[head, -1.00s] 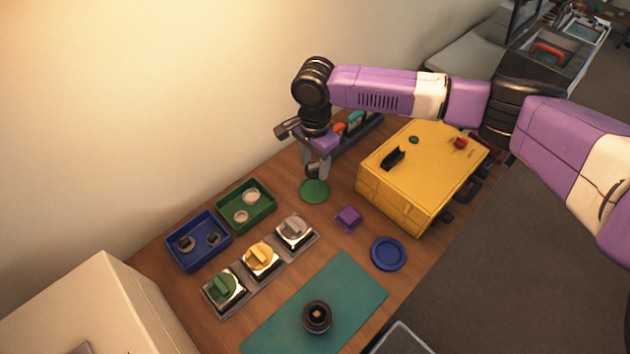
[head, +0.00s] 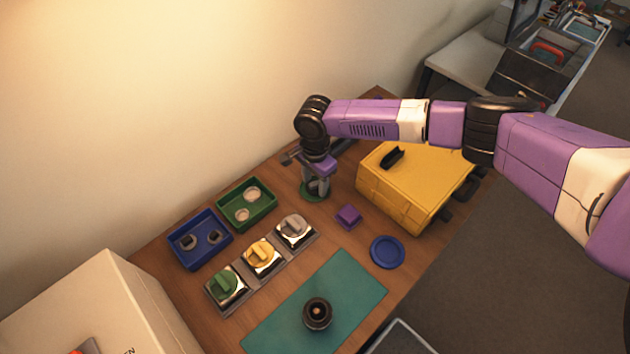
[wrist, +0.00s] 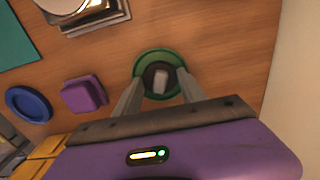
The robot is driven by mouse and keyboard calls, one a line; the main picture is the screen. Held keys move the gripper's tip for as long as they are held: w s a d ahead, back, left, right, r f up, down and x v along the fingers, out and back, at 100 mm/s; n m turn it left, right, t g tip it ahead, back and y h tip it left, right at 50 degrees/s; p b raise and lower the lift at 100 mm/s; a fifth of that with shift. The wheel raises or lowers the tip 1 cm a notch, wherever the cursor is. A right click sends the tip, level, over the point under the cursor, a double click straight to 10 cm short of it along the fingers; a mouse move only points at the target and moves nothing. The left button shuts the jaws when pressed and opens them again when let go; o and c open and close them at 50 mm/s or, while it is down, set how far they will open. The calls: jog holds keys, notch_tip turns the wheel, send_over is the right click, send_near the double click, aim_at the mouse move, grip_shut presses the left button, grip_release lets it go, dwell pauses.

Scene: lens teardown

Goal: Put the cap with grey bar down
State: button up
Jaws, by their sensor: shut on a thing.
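My gripper (head: 317,189) is shut on the cap with grey bar, a dark round cap whose grey bar (wrist: 161,79) stands between the fingers in the wrist view. The cap is over the green round dish (wrist: 143,65), within its outline. In the head view the green dish (head: 304,192) is partly hidden behind my gripper. The cap looks at or very near the dish's surface, but I cannot tell whether it touches.
A purple block (head: 348,216), a blue dish (head: 388,252) and a yellow case (head: 408,205) stand to the right. A green tray (head: 231,222), a blue tray (head: 181,262) and a row of fixtures (head: 262,259) lie left. A dark lens part (head: 317,314) sits on the teal mat (head: 360,280).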

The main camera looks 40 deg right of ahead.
aim_at(315, 184)
jog(key=shift+f, duration=0.15)
jog(key=o, duration=1.3)
notch_tip(315, 184, up, 12)
jog(key=b, duration=0.1)
jog(key=shift+r, duration=0.2)
